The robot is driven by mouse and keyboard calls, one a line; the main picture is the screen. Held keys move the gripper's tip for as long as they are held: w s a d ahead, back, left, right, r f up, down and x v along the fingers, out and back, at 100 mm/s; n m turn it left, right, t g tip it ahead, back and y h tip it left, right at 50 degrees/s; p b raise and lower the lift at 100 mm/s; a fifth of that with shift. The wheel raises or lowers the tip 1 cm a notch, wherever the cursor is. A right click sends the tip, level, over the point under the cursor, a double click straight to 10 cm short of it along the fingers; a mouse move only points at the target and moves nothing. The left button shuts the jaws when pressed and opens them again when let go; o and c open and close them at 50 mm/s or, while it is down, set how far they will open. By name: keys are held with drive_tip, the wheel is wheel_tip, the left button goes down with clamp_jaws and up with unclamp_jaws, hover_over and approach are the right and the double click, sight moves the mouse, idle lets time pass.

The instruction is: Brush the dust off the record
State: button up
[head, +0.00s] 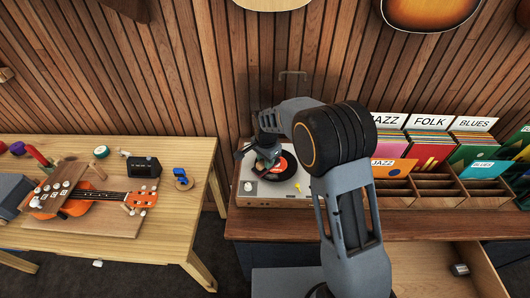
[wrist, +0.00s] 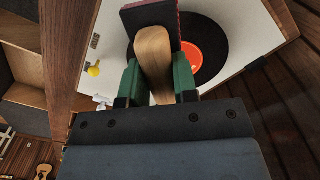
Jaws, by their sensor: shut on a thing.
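The black record (head: 293,178) with an orange label lies on a pale turntable (head: 245,200) at the left end of the brown counter. The record also shows in the wrist view (wrist: 217,42), partly hidden by the brush. My gripper (wrist: 158,80), with green fingers, is shut on the wooden handle of a record brush (wrist: 153,50). The brush has a dark, flat head with a reddish edge and lies over one side of the record. I cannot tell whether it touches the surface. In the head view my gripper (head: 265,154) is over the record's far left part.
A yellow knob (wrist: 94,70) stands up on the turntable's deck. Record bins (head: 405,195) with JAZZ, FOLK and BLUES dividers stand to the right. An open drawer (head: 430,272) is at the lower right. A separate wooden table (head: 185,222) with an orange ukulele stands left across a gap.

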drive_tip(key=shift+r+p, duration=0.55)
drive_tip(key=shift+r, duration=0.7)
drive_tip(key=shift+a+f, duration=0.1)
